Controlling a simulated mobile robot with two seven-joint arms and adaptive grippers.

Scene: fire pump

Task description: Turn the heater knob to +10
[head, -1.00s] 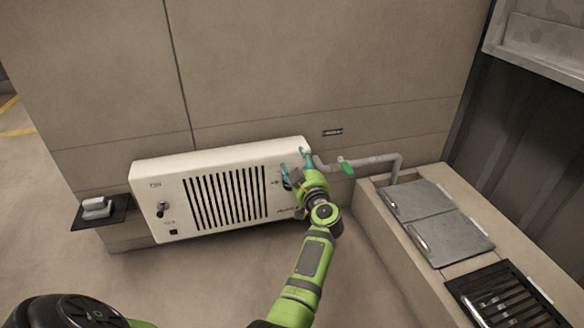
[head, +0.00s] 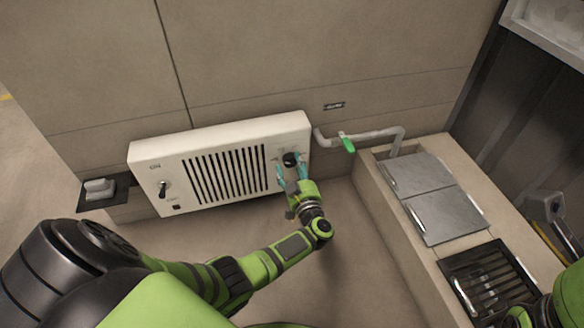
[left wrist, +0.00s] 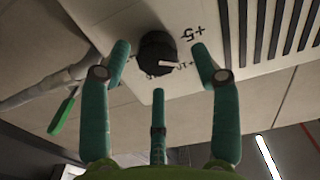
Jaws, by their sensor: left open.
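The white heater (head: 222,140) stands against the wall, with a black round knob (head: 291,158) at its right end. The knob also shows in the left wrist view (left wrist: 155,47), with a white pointer line aimed to the right of that picture. A "+5" mark is printed beside it; another mark by the pointer is partly cut off and hard to read. My left gripper (head: 293,173) is open just in front of the knob, its teal fingers spread. In the left wrist view the fingers (left wrist: 160,55) show around the knob with a gap, apparently not touching it.
A toggle switch (head: 163,189) is at the heater's left end. A grey pipe with a green lever (head: 347,144) runs just right of the heater. A counter with metal lids (head: 447,215) stands at the right. The floor below the heater is clear.

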